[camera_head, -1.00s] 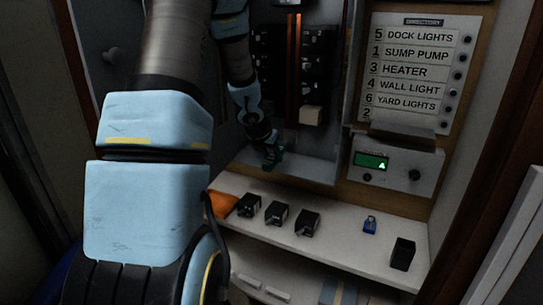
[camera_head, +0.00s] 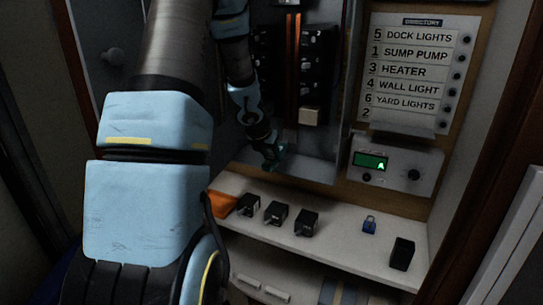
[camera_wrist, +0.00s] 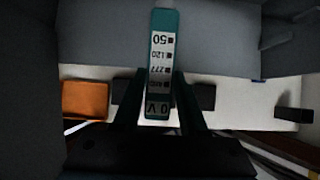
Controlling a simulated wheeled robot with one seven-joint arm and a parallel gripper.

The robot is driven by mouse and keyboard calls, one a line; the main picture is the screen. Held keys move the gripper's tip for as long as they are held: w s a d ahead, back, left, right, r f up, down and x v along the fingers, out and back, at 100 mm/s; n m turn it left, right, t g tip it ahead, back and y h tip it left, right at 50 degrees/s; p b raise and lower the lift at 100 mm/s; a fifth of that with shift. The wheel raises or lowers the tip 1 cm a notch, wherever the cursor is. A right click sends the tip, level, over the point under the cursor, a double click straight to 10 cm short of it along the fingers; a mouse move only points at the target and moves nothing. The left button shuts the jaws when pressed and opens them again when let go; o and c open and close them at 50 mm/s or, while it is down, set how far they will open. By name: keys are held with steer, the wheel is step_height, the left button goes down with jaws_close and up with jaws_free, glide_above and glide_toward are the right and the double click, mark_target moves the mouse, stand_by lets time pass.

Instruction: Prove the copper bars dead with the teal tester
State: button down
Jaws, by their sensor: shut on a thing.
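The teal tester (camera_wrist: 162,60) is between the two fingers of my gripper (camera_wrist: 160,100) in the wrist view, and the fingers are shut on it. Its white label shows 50, 120, 277 and 0 V, upside down; one marking is too dim to read. In the head view my gripper (camera_head: 270,155) is low in the open panel, left of and below the copper bars (camera_head: 293,70). The two upright bars run between columns of black breakers. The tester appears apart from the bars; its tip is hard to make out in the head view.
A white shelf (camera_head: 335,240) below holds several black breaker-like blocks (camera_head: 276,214), an orange object (camera_head: 221,205), a blue padlock (camera_head: 369,224) and a black block (camera_head: 402,253). A directory board (camera_head: 415,75) and a box with a green display (camera_head: 371,161) stand right of the panel.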

mark_target(267, 164)
steer(key=shift+s+a+b, duration=0.35)
steer(key=shift+s+b, duration=0.05)
steer(key=shift+s, duration=0.25)
steer(key=shift+s+a+b, duration=0.35)
steer(key=shift+s, duration=0.25)
steer(key=shift+s+a+b, duration=0.35)
steer(key=shift+s+b, duration=0.05)
steer(key=shift+s, duration=0.25)
steer(key=shift+s+a+b, duration=0.25)
steer(key=shift+s+a, duration=0.05)
steer(key=shift+s, duration=0.25)
steer(key=shift+s+a+b, duration=0.2)
steer(key=shift+s+a, duration=0.1)
steer(key=shift+s, duration=0.25)
